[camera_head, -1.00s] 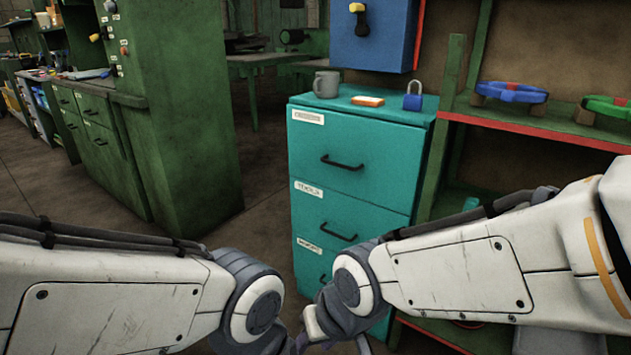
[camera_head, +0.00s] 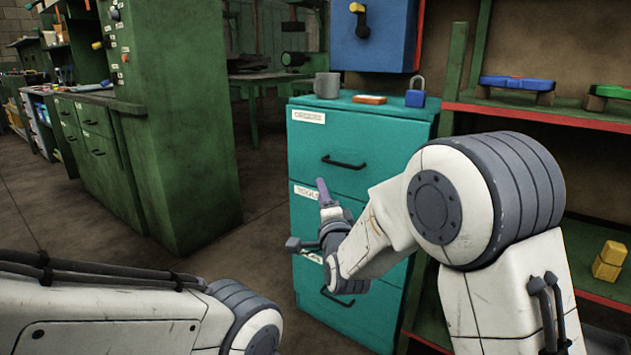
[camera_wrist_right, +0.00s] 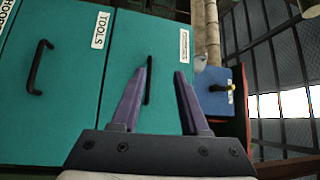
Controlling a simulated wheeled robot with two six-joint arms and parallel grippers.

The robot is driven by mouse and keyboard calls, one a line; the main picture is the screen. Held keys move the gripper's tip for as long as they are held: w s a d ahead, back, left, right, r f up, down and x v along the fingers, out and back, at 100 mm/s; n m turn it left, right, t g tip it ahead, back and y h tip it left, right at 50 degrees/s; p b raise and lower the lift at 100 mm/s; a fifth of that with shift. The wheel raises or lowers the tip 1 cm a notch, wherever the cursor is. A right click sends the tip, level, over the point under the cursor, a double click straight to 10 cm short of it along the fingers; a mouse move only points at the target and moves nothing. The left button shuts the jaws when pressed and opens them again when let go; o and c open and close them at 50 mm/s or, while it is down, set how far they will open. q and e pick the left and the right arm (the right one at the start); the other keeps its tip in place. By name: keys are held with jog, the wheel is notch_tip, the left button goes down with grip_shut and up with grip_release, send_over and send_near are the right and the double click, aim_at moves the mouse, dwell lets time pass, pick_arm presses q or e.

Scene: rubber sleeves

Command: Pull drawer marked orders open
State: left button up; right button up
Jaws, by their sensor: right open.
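The teal drawer cabinet (camera_head: 375,130) stands ahead with its drawers shut, each with a white label and dark bar handle. The middle label reads "TOOLS" (camera_wrist_right: 100,30); I cannot clearly read the top label (camera_head: 309,116), and the lower one is partly hidden. My right gripper (camera_head: 322,189) is in front of the cabinet, over the middle drawer in the head view. In the right wrist view its purple fingers (camera_wrist_right: 161,73) are open and empty, with the top drawer's handle (camera_wrist_right: 149,80) showing between the tips; contact is not clear. My left gripper is out of view.
A green shelf unit (camera_head: 555,112) stands close on the right. A green machine cabinet (camera_head: 190,130) is left, with open floor between.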

jog(key=b+x, duration=0.1)
jog(key=x, duration=0.7)
jog(key=shift+w+a, duration=0.1)
grip_shut()
jog(key=c, duration=0.6)
grip_release()
jog(key=shift+c, duration=0.2)
jog(key=o, duration=0.6)
jog(key=shift+o, duration=0.2)
jog(key=p+v, duration=0.1)
jog(key=v, duration=0.9)
jog(key=shift+s+p, duration=0.2)
jog(key=shift+p, duration=0.1)
